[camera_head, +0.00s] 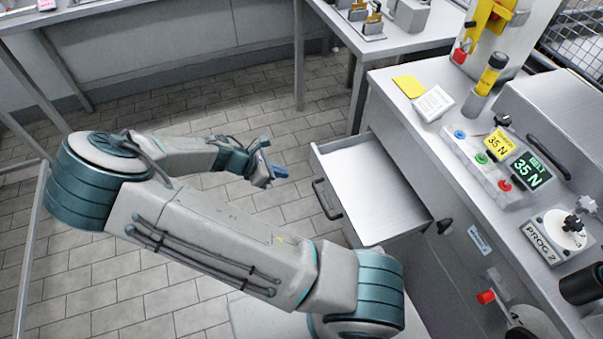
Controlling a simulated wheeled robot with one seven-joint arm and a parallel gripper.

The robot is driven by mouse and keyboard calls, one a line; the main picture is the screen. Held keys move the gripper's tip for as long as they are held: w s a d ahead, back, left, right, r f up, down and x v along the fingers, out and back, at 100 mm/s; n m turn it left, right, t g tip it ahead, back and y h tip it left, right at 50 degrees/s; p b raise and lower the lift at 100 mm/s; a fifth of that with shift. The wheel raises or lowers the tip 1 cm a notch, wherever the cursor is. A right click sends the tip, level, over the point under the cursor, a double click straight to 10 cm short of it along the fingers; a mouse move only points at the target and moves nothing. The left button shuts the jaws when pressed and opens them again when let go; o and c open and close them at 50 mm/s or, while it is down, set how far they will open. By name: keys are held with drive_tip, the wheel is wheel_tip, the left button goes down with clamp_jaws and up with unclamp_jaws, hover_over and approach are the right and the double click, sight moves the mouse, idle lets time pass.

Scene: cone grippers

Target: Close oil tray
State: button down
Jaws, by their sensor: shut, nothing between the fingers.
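The oil tray (372,190) is a flat metal drawer pulled well out of the front of the grey machine cabinet, and it looks empty. A dark bar handle (327,199) is on its left-facing front. My gripper (280,172) is shut and empty, with blue fingers, to the left of the tray. A gap shows in the picture between the fingers and the tray front; they are apart. My arm reaches from the lower right, bends at the left and comes back toward the tray. It hides part of the floor in front of the tray.
The cabinet top holds a control panel (497,160), a yellow-topped cylinder (487,75), a white card (433,103) and a yellow note (408,86). A black knob (444,226) and a red knob (486,297) stick out of the cabinet front. Tiled floor (250,120) is free left of the tray.

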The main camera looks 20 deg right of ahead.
drive_tip(key=b, duration=0.1)
approach(327, 178)
wheel_tip(327, 178, down, 4)
drive_tip(key=d, duration=0.3)
drive_tip(key=shift+w+d+f, duration=0.15)
drive_tip(key=shift+w, duration=0.1)
drive_tip(key=shift+d, duration=0.45)
